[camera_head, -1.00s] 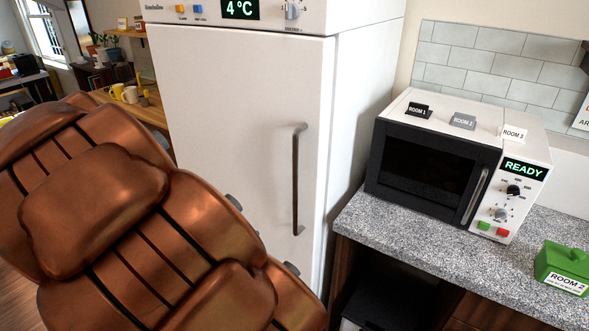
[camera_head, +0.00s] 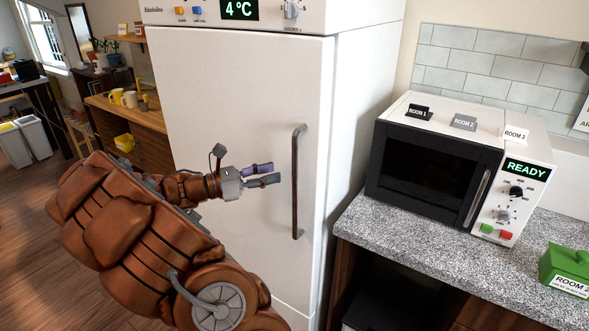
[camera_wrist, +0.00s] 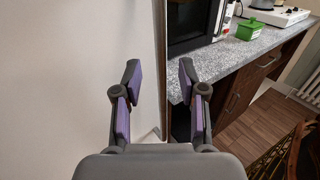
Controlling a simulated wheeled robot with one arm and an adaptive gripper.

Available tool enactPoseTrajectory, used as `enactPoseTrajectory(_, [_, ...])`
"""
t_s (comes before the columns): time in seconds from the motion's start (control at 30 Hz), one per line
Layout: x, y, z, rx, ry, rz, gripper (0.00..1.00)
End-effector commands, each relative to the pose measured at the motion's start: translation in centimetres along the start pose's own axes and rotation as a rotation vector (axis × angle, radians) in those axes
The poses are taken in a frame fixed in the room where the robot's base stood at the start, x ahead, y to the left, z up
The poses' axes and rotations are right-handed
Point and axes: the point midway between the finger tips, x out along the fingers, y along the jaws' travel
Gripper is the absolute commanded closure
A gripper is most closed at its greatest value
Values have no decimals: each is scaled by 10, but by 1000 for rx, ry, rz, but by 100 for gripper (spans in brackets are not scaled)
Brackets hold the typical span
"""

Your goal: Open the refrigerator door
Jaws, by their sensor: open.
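The white refrigerator door (camera_head: 225,110) is shut, and fills the left of the wrist view (camera_wrist: 60,80). Its brown vertical bar handle (camera_head: 297,190) is near the door's right edge. My gripper (camera_head: 273,174) points right, a little left of the handle at about mid-height, with a small gap between them in the picture. In the wrist view my gripper's (camera_wrist: 160,78) two purple-padded fingers are spread, with nothing held. A thin brown vertical strip, probably the handle, shows between the fingers in that view.
A microwave (camera_head: 430,165) stands on the speckled counter (camera_head: 400,245) to the right of the refrigerator, with a green box (camera_head: 568,264) nearby. A wooden shelf unit (camera_head: 150,118) with yellow mugs stands at the left. Wooden floor (camera_head: 45,230) is clear at lower left.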

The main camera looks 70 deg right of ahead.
Motion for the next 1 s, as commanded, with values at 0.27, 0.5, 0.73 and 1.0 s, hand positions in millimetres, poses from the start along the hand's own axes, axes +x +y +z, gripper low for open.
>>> enactPoseTrajectory(0.27, [37, -2, 3, -1, -1, -6, 59])
enactPoseTrajectory(0.5, [64, -1, 2, 2, 2, -2, 59])
enactPoseTrajectory(0.73, [74, -1, 1, 2, 1, -1, 59])
enactPoseTrajectory(1.0, [74, -1, 0, 2, 2, -1, 62])
